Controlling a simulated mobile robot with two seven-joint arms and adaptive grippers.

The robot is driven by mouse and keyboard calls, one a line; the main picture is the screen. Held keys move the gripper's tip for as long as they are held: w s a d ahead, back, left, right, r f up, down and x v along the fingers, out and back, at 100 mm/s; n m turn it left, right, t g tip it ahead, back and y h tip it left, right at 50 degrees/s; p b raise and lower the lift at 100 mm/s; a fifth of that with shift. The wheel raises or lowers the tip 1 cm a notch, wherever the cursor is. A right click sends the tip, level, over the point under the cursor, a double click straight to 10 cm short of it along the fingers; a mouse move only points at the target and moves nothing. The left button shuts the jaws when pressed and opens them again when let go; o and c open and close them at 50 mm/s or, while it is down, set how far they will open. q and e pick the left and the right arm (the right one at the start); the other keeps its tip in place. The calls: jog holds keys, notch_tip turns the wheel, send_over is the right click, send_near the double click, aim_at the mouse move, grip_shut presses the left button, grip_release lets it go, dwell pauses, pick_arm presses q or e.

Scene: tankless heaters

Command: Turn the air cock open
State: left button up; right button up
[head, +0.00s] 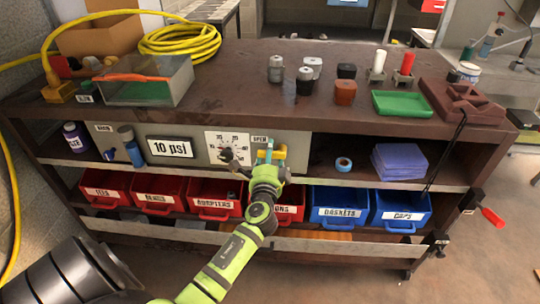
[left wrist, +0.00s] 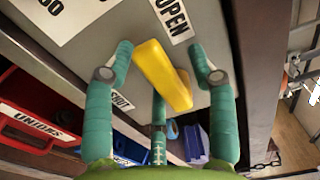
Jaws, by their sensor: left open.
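The air cock's yellow handle (left wrist: 162,72) sticks out from a grey panel in the left wrist view, slanting from upper left to lower right. An OPEN label (left wrist: 172,16) is above it, and a second, partly hidden label (left wrist: 121,103) is at its lower left. In the head view the handle is mostly hidden by my left gripper (head: 268,160), beside the dial (head: 228,146). My left gripper's teal fingers (left wrist: 161,62) are open on either side of the handle, with visible gaps. A third finger is below it. My right gripper is not in view.
The panel also carries a 10 psi display (head: 170,148). Red bins (head: 160,196) and blue bins (head: 340,206) stand on the shelf below. Blue pads (head: 400,161) and a tape roll (head: 343,164) lie right of the panel. The bench top (head: 230,95) overhangs it.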

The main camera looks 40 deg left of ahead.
pick_arm(q)
jog(key=v, duration=1.2)
jog(key=shift+a, duration=0.1)
